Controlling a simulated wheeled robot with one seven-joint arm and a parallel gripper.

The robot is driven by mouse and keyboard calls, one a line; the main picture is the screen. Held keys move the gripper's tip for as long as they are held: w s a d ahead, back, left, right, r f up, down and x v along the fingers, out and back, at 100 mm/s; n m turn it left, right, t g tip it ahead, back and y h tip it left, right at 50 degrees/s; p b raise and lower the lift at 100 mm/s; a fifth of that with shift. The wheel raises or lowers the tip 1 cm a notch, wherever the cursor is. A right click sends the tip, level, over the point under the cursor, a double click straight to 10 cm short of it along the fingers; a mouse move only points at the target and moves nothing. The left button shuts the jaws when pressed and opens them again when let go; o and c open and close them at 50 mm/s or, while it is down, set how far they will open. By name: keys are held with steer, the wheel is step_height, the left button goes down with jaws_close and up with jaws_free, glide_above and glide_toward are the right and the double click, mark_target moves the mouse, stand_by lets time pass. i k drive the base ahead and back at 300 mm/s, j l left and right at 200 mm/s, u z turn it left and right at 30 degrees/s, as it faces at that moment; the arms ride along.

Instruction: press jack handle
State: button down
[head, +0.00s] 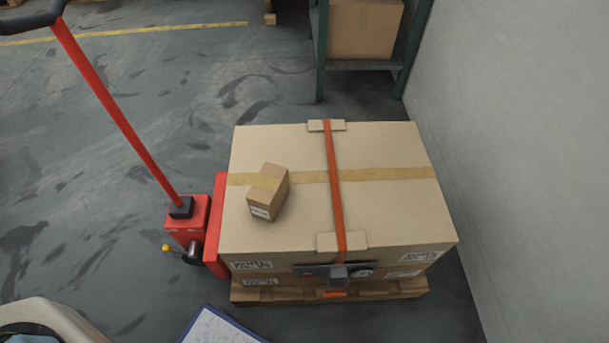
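A red pallet jack (187,222) stands at the left end of a loaded wooden pallet. Its handle (115,112) is a long red bar that leans up and to the left from a black socket on the pump body. The handle ends in a dark loop grip (30,20), cut off by the top left corner of the head view. A small yellow knob (166,247) and a dark round part show low on the jack's body. My gripper is not in view.
A large carton (390,215) with an orange strap and a dark fitting sits on the pallet (390,289). A small box (267,192) lies on top. A grey wall is right, a green shelf (320,60) behind. A blue-edged clipboard (215,328) shows below. Floor left is clear.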

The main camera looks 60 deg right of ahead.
mark_target(52, 18)
steer(key=k+l+z, duration=0.15)
steer(key=k+z, duration=0.2)
steer(key=k, duration=0.3)
steer(key=j+z, duration=0.1)
steer(key=z, duration=0.4)
steer(key=j+z, duration=0.1)
steer(key=z, duration=0.4)
steer(key=j+z, duration=0.1)
steer(key=z, duration=0.4)
steer(key=j+z, duration=0.1)
steer(key=z, duration=0.35)
steer(key=k+j+z, duration=0.2)
steer(key=u, duration=0.4)
steer(key=i+u, duration=0.1)
steer(key=u, duration=0.35)
steer(key=j+u, duration=0.1)
steer(key=u, duration=0.3)
steer(key=i+u, duration=0.1)
steer(key=u, duration=1.15)
steer(key=i+l, duration=0.05)
steer(key=l, duration=0.05)
